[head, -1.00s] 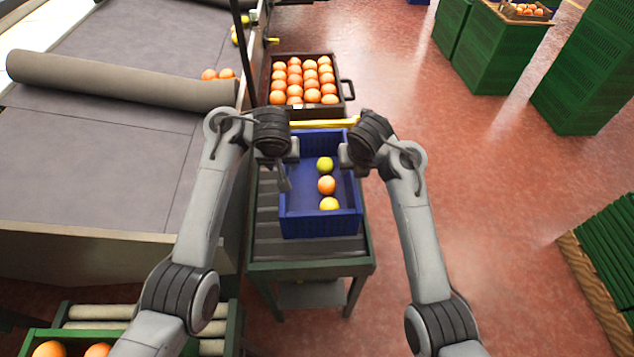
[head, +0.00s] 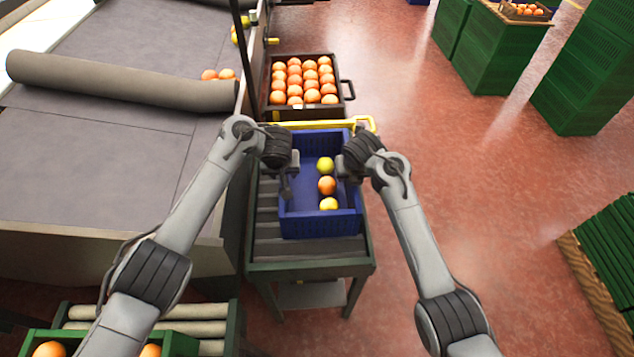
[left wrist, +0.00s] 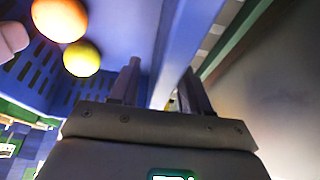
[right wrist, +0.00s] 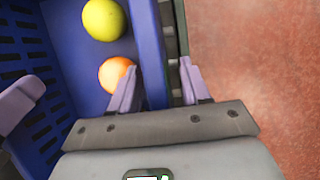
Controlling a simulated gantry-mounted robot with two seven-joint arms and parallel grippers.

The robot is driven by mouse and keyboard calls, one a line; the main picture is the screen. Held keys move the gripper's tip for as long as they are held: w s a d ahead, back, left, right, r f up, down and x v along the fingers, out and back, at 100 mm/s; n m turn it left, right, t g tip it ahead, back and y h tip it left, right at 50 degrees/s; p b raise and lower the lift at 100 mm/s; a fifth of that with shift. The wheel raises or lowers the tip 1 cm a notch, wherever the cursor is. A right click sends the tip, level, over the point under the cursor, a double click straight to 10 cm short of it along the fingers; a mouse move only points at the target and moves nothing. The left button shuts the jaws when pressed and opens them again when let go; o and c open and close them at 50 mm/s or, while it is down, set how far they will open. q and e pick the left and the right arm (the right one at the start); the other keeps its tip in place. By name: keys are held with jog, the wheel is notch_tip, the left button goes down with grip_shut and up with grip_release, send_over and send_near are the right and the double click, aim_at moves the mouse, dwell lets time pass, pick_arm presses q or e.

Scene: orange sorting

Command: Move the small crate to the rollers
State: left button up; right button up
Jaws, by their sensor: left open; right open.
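The small blue crate (head: 320,224) stands on a green-framed stand (head: 310,266). Inside it lie a yellow-green fruit (head: 325,165), an orange one (head: 327,185) and a yellow one (head: 329,204). My left gripper (head: 288,180) is open at the crate's left wall; in the left wrist view its fingers (left wrist: 160,88) stand on either side of that wall. My right gripper (head: 349,172) is open at the right wall; in the right wrist view its fingers (right wrist: 158,86) straddle that wall. Pale rollers (head: 100,312) lie in a green frame at lower left.
A green crate with oranges (head: 180,343) is at the lower left, near the pale rollers. A dark tray of oranges (head: 348,92) stands beyond the blue crate. A grey conveyor belt (head: 100,165) runs along the left.

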pick_arm(q)
jog(key=shift+f, duration=0.1)
pick_arm(e)
jog(key=shift+f, duration=0.1)
pick_arm(q)
grip_shut()
pick_arm(e)
grip_shut()
